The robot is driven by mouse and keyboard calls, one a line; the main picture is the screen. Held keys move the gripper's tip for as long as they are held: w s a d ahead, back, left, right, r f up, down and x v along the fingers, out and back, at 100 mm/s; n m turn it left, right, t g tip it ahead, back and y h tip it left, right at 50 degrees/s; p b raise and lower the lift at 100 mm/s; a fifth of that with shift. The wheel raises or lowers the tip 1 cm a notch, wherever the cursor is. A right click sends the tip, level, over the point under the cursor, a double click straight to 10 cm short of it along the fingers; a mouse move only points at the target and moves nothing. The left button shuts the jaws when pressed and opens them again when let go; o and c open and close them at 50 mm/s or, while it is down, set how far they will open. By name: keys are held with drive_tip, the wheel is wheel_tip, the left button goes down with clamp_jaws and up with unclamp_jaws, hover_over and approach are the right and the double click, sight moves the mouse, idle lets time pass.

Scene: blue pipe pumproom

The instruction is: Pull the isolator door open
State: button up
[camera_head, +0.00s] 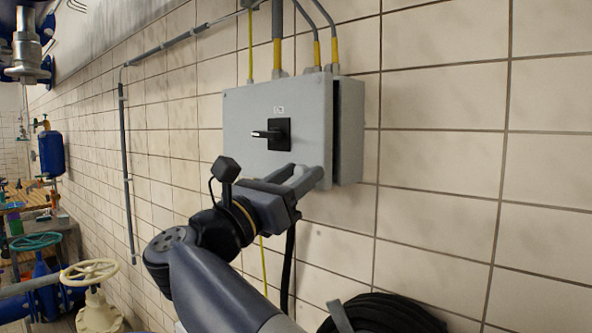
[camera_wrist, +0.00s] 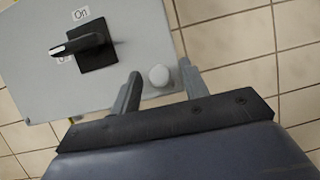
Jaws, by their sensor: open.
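The isolator is a grey wall box; its door (camera_head: 245,112) faces left in the head view. The door also fills the upper left of the wrist view (camera_wrist: 38,90). A black rotary switch (camera_head: 272,134) sits on the door; in the wrist view the switch (camera_wrist: 84,45) has an "On" label above it. A round pale knob (camera_wrist: 159,76) shows near the door's lower right edge. My gripper (camera_head: 303,174) is open at the door's lower right corner. In the wrist view its fingers (camera_wrist: 160,69) stand either side of the knob; contact is not visible. The arm hides the knob in the head view.
The box body (camera_head: 349,130) shows behind the door's right edge, with a dark narrow gap between them. Conduits (camera_head: 277,45) enter from above. A black hose coil (camera_head: 385,314) is below right. Valve handwheels (camera_head: 89,271) stand at lower left. The tiled wall right is clear.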

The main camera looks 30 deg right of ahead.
drive_tip(key=shift+c, duration=0.5)
clamp_jaws()
